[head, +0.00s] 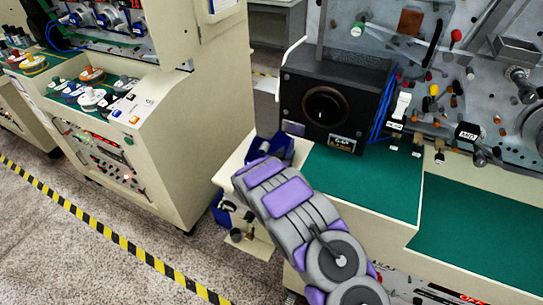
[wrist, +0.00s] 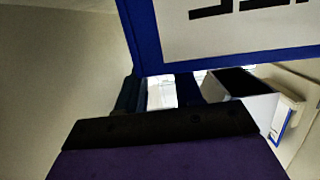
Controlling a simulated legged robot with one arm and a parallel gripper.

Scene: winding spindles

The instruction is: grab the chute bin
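A blue bin (head: 272,148), likely the chute bin, shows in the head view at the left end of the bench, just beyond the end of my arm. My arm covers its lower part. My gripper is hidden behind my arm in the head view. In the wrist view one dark, purple-backed part of my gripper (wrist: 165,128) fills the lower middle. Its fingertips and any gap between them are not visible. A blue-edged panel with a white face and black lettering (wrist: 235,35) hangs close above it. I cannot tell if they touch.
A black box with a round opening (head: 325,107) stands on the green bench top (head: 365,185), right of my arm. A beige machine cabinet (head: 165,140) stands to the left. Speckled floor (head: 90,235) with a yellow-black stripe lies between. A grey box (wrist: 240,95) shows in the wrist view.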

